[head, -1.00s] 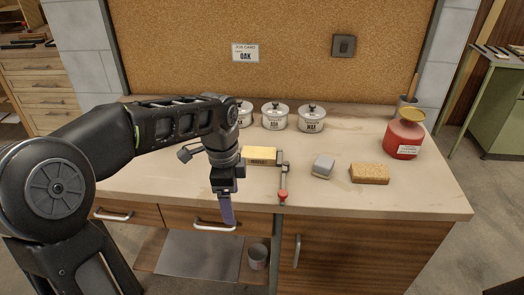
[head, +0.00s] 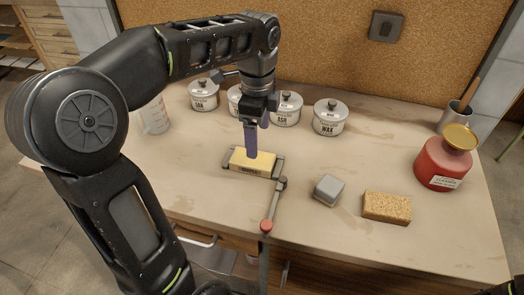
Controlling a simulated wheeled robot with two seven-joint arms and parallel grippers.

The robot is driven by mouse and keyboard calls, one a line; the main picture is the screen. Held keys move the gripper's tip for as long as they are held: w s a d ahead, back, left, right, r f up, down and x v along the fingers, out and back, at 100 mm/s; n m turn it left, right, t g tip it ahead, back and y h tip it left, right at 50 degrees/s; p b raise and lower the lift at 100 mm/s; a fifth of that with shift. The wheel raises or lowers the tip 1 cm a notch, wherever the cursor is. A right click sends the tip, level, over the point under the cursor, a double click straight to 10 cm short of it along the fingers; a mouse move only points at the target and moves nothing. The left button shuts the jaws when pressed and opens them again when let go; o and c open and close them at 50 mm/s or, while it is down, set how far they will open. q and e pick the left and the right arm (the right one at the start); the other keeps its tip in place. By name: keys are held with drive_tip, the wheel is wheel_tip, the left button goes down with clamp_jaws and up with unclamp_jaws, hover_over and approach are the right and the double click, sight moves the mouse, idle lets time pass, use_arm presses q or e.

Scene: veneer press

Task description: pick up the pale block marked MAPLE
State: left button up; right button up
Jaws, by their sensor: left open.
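A pale yellow block (head: 241,166) lies in a small grey clamp-like fixture (head: 279,167) near the middle of the bench. Dark lettering shows on its front face, too small to read for sure. A lever with a red knob (head: 266,226) runs from the fixture's right side toward the front edge. My left gripper (head: 252,152) is open and points down right over the block. Its purple fingers hide part of the block's top, and I cannot tell whether they touch it. My right gripper is out of view.
White lidded pots (head: 331,118) stand along the back, with a clear measuring jug (head: 154,115) behind my left arm. A grey block (head: 328,190), a tan sponge-like block (head: 386,207) and a red tin (head: 445,165) stand right of the fixture. The front right bench is clear.

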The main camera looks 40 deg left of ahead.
sight(258, 159)
use_arm(q)
drive_tip(key=shift+s, duration=0.15)
drive_tip(key=shift+f, duration=1.3)
wheel_tip(258, 159, down, 5)
drive_tip(key=shift+f+p, duration=0.15)
drive_tip(key=shift+p, duration=0.2)
drive_tip(key=shift+c, duration=0.2)
drive_tip(key=c, duration=1.5)
